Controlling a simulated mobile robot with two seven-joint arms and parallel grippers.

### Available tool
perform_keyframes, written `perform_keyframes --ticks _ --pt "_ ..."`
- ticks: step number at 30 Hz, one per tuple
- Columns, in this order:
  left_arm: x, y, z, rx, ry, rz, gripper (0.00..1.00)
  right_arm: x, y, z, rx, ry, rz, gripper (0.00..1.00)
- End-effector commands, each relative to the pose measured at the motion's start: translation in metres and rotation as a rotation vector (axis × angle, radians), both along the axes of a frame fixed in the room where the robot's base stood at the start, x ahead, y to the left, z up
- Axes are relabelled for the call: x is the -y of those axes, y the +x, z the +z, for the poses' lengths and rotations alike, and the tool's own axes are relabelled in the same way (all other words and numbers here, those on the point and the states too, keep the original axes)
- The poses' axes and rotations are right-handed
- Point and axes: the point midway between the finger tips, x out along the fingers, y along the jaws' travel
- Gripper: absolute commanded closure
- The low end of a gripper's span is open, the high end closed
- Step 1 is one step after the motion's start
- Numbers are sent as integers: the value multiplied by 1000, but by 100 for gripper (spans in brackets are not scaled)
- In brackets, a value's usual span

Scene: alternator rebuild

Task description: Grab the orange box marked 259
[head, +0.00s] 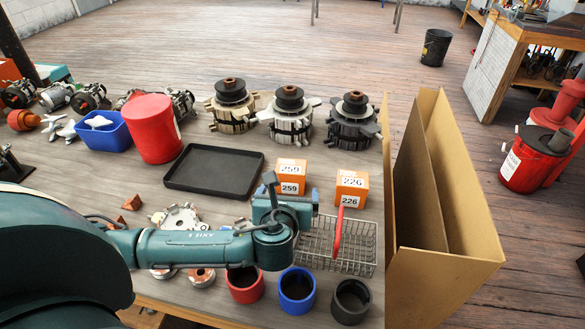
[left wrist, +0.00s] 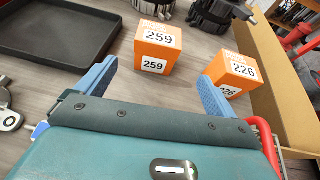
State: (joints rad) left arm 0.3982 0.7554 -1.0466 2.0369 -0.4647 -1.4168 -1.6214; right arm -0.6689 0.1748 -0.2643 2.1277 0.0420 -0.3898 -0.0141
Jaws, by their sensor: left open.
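The orange box marked 259 (head: 290,176) stands upright on the table, just beyond my left gripper in the head view. In the left wrist view the 259 box (left wrist: 156,50) stands ahead of the fingers, with white labels on its top and front. My left gripper (head: 286,196) is open and empty, its blue fingers (left wrist: 152,82) spread apart. The box lies ahead of the gap between them, and no contact shows. An orange box marked 226 (head: 351,187) stands to the right; the right finger partly covers it in the left wrist view (left wrist: 236,70). My right gripper is not in view.
A black tray (head: 214,194) lies left of the 259 box. A wire basket with a red handle (head: 355,262) stands near, below the 226 box. Several alternators (head: 290,120) stand behind. An open cardboard box (head: 440,185) borders the right side.

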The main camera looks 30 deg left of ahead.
Motion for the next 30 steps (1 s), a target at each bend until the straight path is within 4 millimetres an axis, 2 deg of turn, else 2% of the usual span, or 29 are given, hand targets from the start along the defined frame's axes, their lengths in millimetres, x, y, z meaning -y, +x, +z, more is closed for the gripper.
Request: perform_keyframes --ticks 9,17,25,30 --pt "-19 50 -23 2 0 3 6 0 -3 -8 -10 4 2 64" --pt "-26 66 -32 1 0 2 6 1 -3 -8 -7 3 7 64" --pt "-41 96 -52 1 -1 2 6 0 -2 -11 -5 11 5 64" --pt "-43 101 -54 0 -2 -1 6 0 -2 -10 -4 18 1 64"
